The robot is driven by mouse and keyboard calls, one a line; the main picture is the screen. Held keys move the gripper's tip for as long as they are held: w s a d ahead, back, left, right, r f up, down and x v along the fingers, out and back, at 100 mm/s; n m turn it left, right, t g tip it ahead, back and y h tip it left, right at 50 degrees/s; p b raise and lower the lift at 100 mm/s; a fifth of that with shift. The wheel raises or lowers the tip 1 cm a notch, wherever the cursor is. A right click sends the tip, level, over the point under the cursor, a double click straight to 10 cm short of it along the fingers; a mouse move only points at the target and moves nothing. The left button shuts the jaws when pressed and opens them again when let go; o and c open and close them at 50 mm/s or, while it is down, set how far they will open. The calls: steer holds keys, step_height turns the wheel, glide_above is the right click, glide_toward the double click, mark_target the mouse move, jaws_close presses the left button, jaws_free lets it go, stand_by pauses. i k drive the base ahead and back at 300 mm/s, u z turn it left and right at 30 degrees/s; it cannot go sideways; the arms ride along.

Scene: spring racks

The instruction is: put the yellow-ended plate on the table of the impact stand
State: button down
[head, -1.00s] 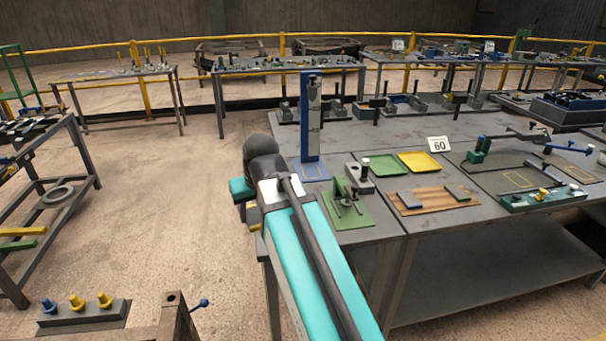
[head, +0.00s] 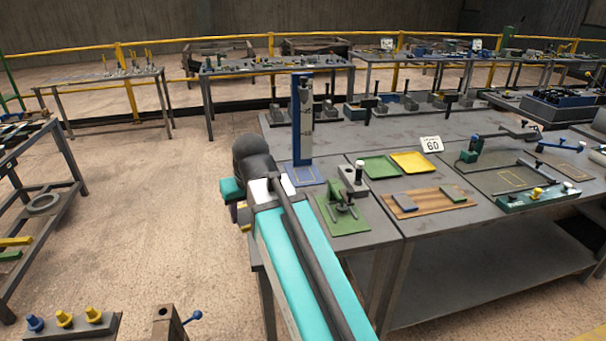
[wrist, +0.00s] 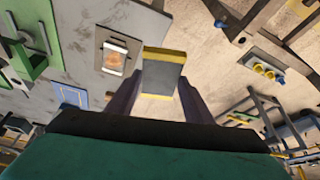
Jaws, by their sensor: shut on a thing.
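The yellow-ended plate (wrist: 163,73) is a grey block with a yellow strip at each end. In the wrist view my gripper (wrist: 161,86) is shut on it, one dark finger at each side. The plate is held over the floor beside the grey table's edge. In the head view my arm's end hides most of the gripper; a small yellow bit shows below it. A tall blue column with a pale scale (head: 303,125), likely the impact stand, rises from a blue mat (head: 304,175) on the table, just right of my arm's end.
A green fixture (head: 343,210) on a green mat stands in front of the column. Green (head: 382,167) and yellow (head: 412,162) trays and a wooden board (head: 430,203) lie to the right. A rack (head: 40,205) stands at left. Open floor (head: 150,210) lies between.

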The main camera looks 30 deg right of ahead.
mark_target(304, 174)
steer(key=i, duration=0.85)
steer(key=u, duration=0.05)
